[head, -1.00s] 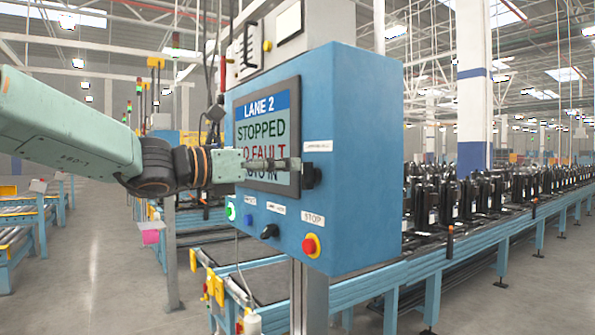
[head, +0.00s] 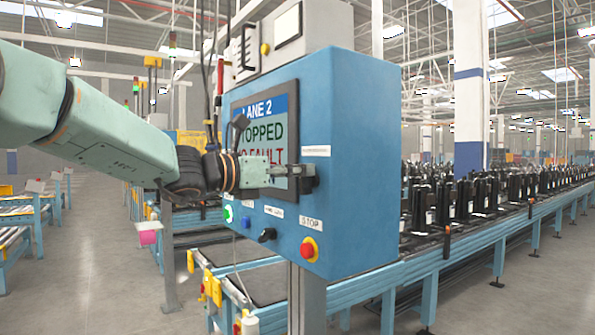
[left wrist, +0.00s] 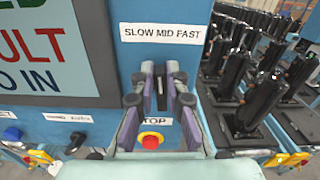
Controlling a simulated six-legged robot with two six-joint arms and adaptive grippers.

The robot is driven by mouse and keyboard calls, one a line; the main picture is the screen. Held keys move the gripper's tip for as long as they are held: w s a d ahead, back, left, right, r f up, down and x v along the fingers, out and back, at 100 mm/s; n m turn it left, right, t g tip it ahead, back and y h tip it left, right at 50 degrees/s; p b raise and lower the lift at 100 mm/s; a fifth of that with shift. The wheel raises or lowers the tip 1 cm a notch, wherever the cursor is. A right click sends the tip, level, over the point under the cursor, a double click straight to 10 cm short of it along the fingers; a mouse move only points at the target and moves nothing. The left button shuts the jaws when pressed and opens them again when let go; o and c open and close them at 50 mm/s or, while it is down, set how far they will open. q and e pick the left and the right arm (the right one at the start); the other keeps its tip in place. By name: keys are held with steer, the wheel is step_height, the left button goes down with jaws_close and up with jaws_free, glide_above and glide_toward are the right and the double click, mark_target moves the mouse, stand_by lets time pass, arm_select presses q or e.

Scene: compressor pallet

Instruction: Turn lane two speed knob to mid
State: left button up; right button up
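The lane two speed knob (left wrist: 161,94) is a dark knob under a white SLOW MID FAST label (left wrist: 161,33) in the left wrist view. A thin light mark on it looks roughly upright. My left gripper (left wrist: 161,78) has its two fingers apart, one on each side of the knob; whether they touch it is unclear. In the head view the left gripper (head: 300,171) reaches across the LANE 2 screen (head: 262,134) to the knob at the screen's right edge, and the fingers partly hide it. My right gripper is not in view.
The blue control box (head: 362,150) carries a red STOP button (head: 309,249) below the knob, a black selector (head: 267,235) and a green-lit button (head: 228,213). A conveyor (head: 480,237) with several black compressors runs behind at right.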

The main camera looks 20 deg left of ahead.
arm_select(q)
jaws_close()
steer(key=shift+s+d+m+b, duration=0.1)
steer(key=shift+m+b, duration=0.2)
steer(key=shift+b, duration=0.3)
steer(key=o, duration=0.6)
jaws_free()
steer(key=shift+r, duration=0.1)
